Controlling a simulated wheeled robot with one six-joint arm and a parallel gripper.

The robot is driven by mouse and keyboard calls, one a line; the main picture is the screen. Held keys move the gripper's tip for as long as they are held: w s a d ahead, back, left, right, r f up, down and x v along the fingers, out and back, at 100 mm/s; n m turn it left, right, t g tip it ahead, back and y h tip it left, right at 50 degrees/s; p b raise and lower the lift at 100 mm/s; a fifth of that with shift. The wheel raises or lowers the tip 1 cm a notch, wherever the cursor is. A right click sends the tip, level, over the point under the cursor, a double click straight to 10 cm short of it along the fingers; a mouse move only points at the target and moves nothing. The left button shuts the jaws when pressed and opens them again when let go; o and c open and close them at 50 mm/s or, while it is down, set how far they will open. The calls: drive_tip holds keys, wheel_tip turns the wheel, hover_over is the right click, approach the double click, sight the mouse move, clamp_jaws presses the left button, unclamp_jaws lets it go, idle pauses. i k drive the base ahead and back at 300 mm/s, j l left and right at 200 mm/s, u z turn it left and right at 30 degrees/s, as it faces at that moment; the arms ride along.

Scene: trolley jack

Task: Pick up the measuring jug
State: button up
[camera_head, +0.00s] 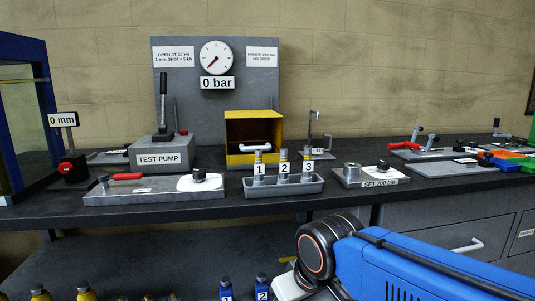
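I cannot make out a measuring jug anywhere in the head view. My blue arm reaches in from the lower right, in front of the bench and its drawers. Its dark round joint faces the camera. The arm's end is below the picture edge or hidden, so my gripper does not show.
A dark workbench (420,187) holds a test pump (160,156), an open yellow box (232,133), a tray (285,188) of numbered parts 1, 2 and 3, and tool plates. A gauge (216,57) reads 0 bar. Blue and yellow bottles (225,290) stand low in front.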

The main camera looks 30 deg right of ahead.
sight(317, 139)
drive_tip(key=i+j+z, duration=0.15)
drive_tip(key=j+z, duration=0.25)
drive_tip(key=i+j+z, duration=0.1)
drive_tip(key=z, duration=0.25)
drive_tip(key=j, duration=0.1)
